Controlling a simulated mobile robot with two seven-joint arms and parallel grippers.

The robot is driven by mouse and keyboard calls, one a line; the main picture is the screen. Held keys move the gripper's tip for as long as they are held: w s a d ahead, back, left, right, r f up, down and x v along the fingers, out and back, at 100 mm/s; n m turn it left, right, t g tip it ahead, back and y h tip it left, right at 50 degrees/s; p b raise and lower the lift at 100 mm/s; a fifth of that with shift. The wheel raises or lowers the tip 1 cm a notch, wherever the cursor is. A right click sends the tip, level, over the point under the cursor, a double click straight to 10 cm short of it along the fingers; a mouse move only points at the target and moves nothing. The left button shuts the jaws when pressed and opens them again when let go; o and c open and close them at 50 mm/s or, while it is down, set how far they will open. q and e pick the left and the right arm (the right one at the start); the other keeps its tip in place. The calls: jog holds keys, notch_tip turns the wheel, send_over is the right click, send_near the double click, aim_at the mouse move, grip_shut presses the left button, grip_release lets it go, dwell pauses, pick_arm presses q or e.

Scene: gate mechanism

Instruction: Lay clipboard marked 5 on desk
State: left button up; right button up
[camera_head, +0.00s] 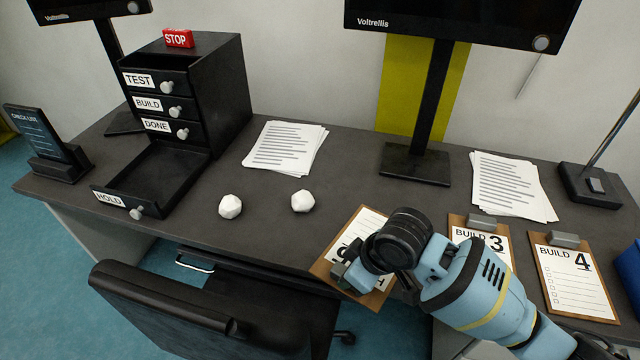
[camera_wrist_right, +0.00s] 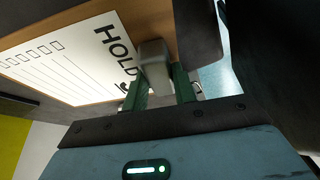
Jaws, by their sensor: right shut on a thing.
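A brown clipboard (camera_head: 367,222) with white paper is at the desk's front edge in the camera_head view. The black wrist of my right arm covers much of it. The right wrist view shows the clipboard (camera_wrist_right: 60,62) close up, reading "HOLD"; its number is mostly hidden. My right gripper (camera_wrist_right: 160,88) is shut on its metal clip, the green fingers on either side. The clipboard looks tilted and overlaps the front edge; I cannot tell whether it touches the desk (camera_head: 290,230). My left gripper is in neither view.
Clipboards marked BUILD 3 (camera_head: 482,240) and BUILD 4 (camera_head: 573,275) lie to the right. Two white many-sided objects (camera_head: 230,206) (camera_head: 303,201) and paper stacks (camera_head: 285,147) (camera_head: 511,186) lie on the desk. The HOLD drawer (camera_head: 150,185) is open. A black chair (camera_head: 200,310) stands in front.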

aim_at(324, 272)
jog(key=a+n, duration=0.1)
jog(key=w+a+n+b, duration=0.1)
jog(key=a+n+g, duration=0.1)
jog(key=a, duration=0.1)
jog(key=shift+w+a+f+y+b, duration=0.1)
jog(key=shift+w+f+y+b, duration=0.2)
jog(key=shift+w+b, duration=0.1)
jog(key=shift+w+a+r+n, duration=0.1)
jog(key=shift+a+r+n, duration=0.1)
jog(key=shift+a+n, duration=0.15)
jog(key=shift+d, duration=0.1)
jog(key=shift+w+d, duration=0.1)
jog(key=shift+d, duration=0.2)
jog(key=w+d, duration=0.1)
jog(key=d, duration=0.3)
jog(key=w+d+f, duration=0.1)
jog(key=d, duration=0.4)
jog(key=w+d, duration=0.1)
jog(key=d, duration=0.3)
jog(key=shift+w+d+f, duration=0.2)
jog(key=shift+w+d, duration=0.1)
jog(key=shift+w, duration=0.05)
jog(key=shift+d, duration=0.1)
jog(key=shift+w+d, duration=0.1)
jog(key=shift+d, duration=0.25)
jog(key=shift+d+f, duration=0.15)
jog(key=shift+f, duration=1.65)
